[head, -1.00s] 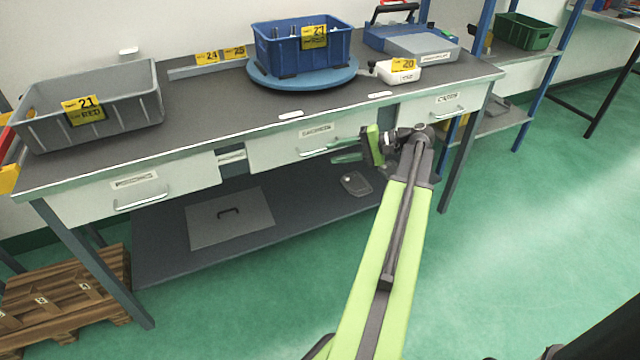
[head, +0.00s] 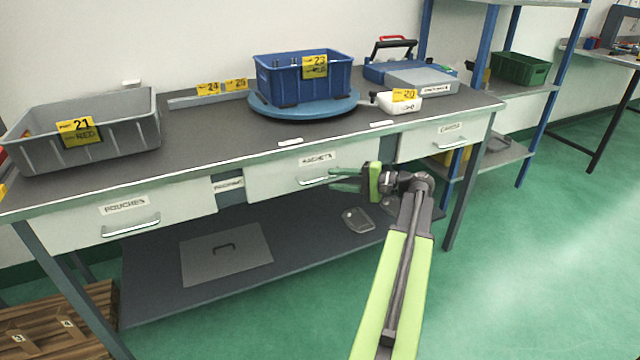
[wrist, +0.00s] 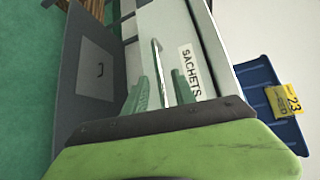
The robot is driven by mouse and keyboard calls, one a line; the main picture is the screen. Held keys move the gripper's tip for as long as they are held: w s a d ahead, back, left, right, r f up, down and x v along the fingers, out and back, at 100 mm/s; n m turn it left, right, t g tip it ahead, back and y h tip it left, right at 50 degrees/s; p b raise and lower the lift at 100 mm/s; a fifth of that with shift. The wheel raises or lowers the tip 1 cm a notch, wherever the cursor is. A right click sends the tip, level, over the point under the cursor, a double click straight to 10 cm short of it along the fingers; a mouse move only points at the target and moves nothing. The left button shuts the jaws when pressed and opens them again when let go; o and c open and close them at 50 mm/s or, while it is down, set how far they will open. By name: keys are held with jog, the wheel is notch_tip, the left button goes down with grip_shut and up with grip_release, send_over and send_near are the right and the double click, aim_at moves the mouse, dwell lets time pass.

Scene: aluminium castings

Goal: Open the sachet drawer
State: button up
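In the head view the handle (head: 312,181) is partly behind my fingertips. My gripper (head: 333,179) is open and comes at the drawer front from the right. In the wrist view my gripper's two green fingers (wrist: 160,88) are apart, with the handle appearing between them. I cannot tell whether they touch it.
A pouches drawer (head: 130,217) is at left and another drawer (head: 445,138) at right. The bench top (head: 210,135) carries a grey bin (head: 130,135), a blue bin (head: 285,88) on a round turntable (head: 262,108) and a white container (head: 400,103). A lower shelf (head: 150,295) lies beneath.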

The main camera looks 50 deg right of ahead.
aim_at(327, 178)
jog(key=x, duration=0.5)
grip_shut()
dwell(1.3)
